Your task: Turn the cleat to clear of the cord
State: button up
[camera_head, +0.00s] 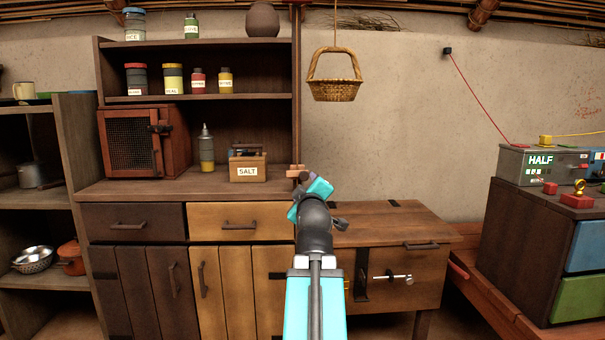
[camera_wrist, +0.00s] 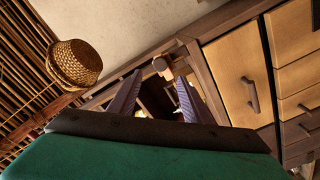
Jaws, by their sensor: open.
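The wooden cleat (camera_head: 297,171) sits on the post at the right end of the shelf unit, just above my wrist in the head view. In the wrist view the cleat (camera_wrist: 164,66) shows just beyond and between my fingertips. My gripper (camera_wrist: 158,80) is open and empty, its two dark fingers spread to either side of the cleat. Whether they touch it I cannot tell. The cord (camera_head: 335,22) runs down to the hanging wicker basket (camera_head: 334,80); the basket also shows in the wrist view (camera_wrist: 75,62). I cannot make out any cord at the cleat.
The shelf unit (camera_head: 196,102) holds jars, a mesh-door box (camera_head: 130,140) and a salt box (camera_head: 248,165). A low wooden cabinet (camera_head: 388,232) stands right of my arm. A grey box marked HALF (camera_head: 540,160) stands farther right. The wall around the basket is clear.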

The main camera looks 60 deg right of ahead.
aim_at(304, 177)
jog(key=shift+w+d+r+p, duration=0.15)
jog(key=shift+w+d+p, duration=0.3)
jog(key=shift+p, duration=0.65)
jog(key=shift+d, duration=0.15)
jog(key=shift+w+d+p, duration=0.15)
jog(key=shift+d+p, duration=0.1)
jog(key=shift+p, duration=0.8)
jog(key=d+p, duration=0.1)
jog(key=p, duration=0.3)
jog(key=shift+w, duration=0.4)
jog(key=p+x, duration=0.3)
jog(key=p, duration=0.2)
jog(key=shift+w+d+f, duration=0.2)
jog(key=shift+d, duration=0.1)
jog(key=shift+b+x, duration=0.35)
jog(key=shift+x, duration=2)
